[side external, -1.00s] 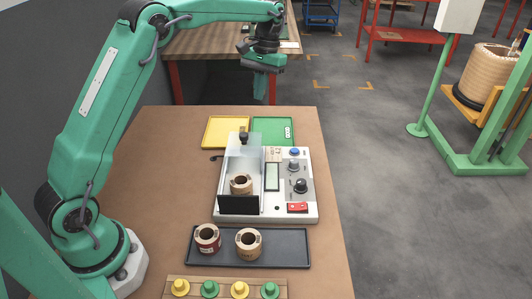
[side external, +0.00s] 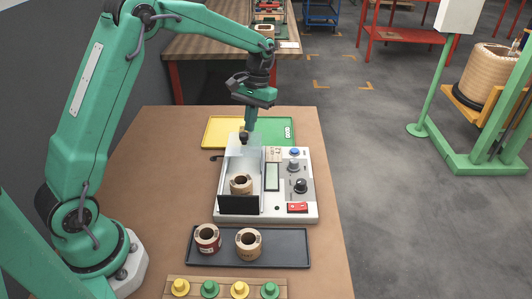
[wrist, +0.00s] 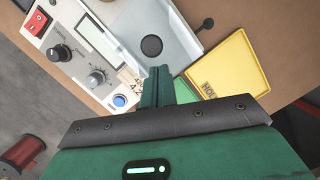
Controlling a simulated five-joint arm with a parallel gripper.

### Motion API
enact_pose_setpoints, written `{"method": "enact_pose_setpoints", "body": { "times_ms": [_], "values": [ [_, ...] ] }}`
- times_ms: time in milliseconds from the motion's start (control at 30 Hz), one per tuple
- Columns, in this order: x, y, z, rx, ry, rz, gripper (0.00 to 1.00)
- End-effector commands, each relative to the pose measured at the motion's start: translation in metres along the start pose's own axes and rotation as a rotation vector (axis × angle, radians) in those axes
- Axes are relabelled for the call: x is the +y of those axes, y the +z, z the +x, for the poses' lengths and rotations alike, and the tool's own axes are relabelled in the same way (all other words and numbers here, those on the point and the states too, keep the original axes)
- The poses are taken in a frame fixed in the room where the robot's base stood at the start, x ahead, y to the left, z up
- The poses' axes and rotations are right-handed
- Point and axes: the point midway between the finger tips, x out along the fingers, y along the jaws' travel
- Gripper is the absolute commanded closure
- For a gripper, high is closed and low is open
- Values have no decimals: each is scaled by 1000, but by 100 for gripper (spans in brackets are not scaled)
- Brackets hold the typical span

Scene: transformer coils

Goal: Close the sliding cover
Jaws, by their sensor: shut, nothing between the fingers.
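The tester (side external: 307,170) is a white box with a bay on its left side. The clear sliding cover (side external: 231,153), with a black knob (side external: 243,137) at its far end, lies over the rear of the bay. A cardboard coil (side external: 240,184) sits in the front part of the bay, behind a black front wall (side external: 238,204). My gripper (side external: 250,127) points down, fingers together and empty, close to the knob at the rear. In the wrist view my closed fingers (wrist: 160,72) appear next to the knob (wrist: 151,45) and cover; I cannot tell whether they touch.
Yellow (side external: 221,129) and green (side external: 273,128) trays lie behind the tester. A dark tray (side external: 280,249) with two coils stands in front, and a rack (side external: 225,288) of yellow and green pegs is nearest. The tabletop left of the tester is clear.

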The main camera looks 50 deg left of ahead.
Motion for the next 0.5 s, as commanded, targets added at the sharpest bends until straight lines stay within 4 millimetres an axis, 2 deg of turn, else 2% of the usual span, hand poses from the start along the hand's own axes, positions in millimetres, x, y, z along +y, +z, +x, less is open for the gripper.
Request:
{"method": "enact_pose_setpoints", "body": {
  "times_ms": [500],
  "values": [
    [0,5,1,1,0,0,100]
  ]
}}
